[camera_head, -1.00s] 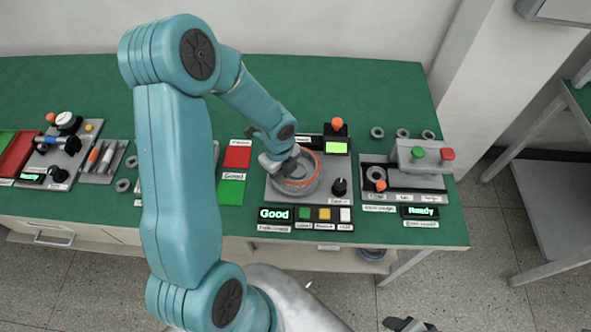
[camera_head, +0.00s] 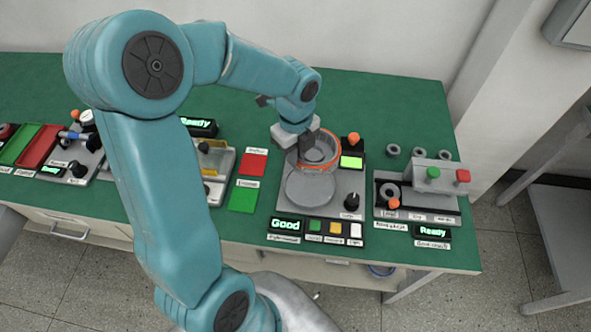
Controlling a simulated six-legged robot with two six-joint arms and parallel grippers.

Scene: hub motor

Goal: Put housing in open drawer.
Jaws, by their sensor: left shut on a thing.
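The housing (camera_head: 322,163) is a round grey part with an orange band. It is held tilted above the back of the grey test station (camera_head: 345,207). My left gripper (camera_head: 306,146) is shut on the left side of its rim. A round, pale seat (camera_head: 310,188) on the station shows bare just in front of the housing. A drawer front with a handle (camera_head: 68,232) shows below the table edge at the left; I cannot tell whether it is open. My right gripper is not in view.
The station's screen (camera_head: 286,225) reads "Good". Red (camera_head: 254,163) and green (camera_head: 243,198) mats lie left of it. A second station (camera_head: 418,205) with loose rings behind it stands to the right. The back of the green table (camera_head: 395,95) is clear.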

